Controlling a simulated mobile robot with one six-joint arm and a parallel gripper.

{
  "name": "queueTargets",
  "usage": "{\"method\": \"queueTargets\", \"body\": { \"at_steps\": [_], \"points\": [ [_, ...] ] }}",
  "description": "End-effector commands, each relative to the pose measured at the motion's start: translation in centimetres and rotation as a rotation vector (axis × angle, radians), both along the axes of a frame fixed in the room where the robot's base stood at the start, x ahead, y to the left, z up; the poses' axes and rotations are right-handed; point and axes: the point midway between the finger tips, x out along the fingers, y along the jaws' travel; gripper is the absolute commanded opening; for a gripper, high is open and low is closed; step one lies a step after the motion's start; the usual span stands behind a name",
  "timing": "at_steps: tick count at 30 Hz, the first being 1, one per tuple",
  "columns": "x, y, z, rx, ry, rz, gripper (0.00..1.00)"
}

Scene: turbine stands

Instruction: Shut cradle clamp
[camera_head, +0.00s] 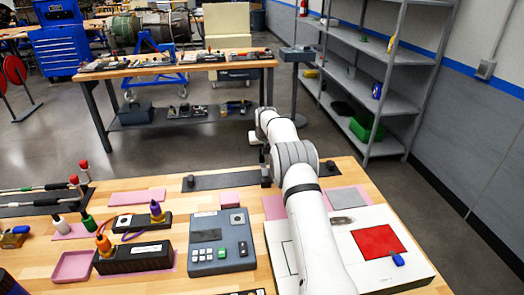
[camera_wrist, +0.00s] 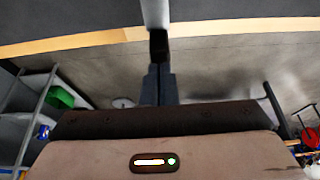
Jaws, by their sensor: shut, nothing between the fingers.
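My gripper (camera_wrist: 159,72) shows in the wrist view with its two dark fingers together, shut and empty. A pale upright bar with a black end (camera_wrist: 158,45) reaches down from the top edge to the fingertips. It may be the clamp's lever; I cannot tell whether it touches them. In the head view my white arm reaches over the bench to the far edge, and the gripper is small and partly hidden by the arm. A dark strip with small posts (camera_head: 225,183) lies there beside it. I cannot clearly make out the cradle or the clamp's position.
The wooden bench (camera_head: 140,186) holds a grey-blue keypad box (camera_head: 207,255), pink trays (camera_head: 73,266), screwdrivers and a white panel with a red square (camera_head: 378,242). Beyond lies open floor, a second bench (camera_head: 180,64) and grey shelves (camera_head: 365,85) at right.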

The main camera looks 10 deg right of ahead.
Motion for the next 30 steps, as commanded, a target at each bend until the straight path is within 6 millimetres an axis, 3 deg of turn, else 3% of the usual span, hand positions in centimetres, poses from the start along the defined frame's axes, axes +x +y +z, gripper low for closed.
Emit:
{"method": "queueTargets", "body": {
  "at_steps": [14, 30],
  "points": [
    [0.0, 0.0, 2.4, 0.000, -0.002, 0.000, 0.00],
    [-1.0, 0.0, 12.8, 0.000, -0.004, 0.000, 0.00]
  ]
}}
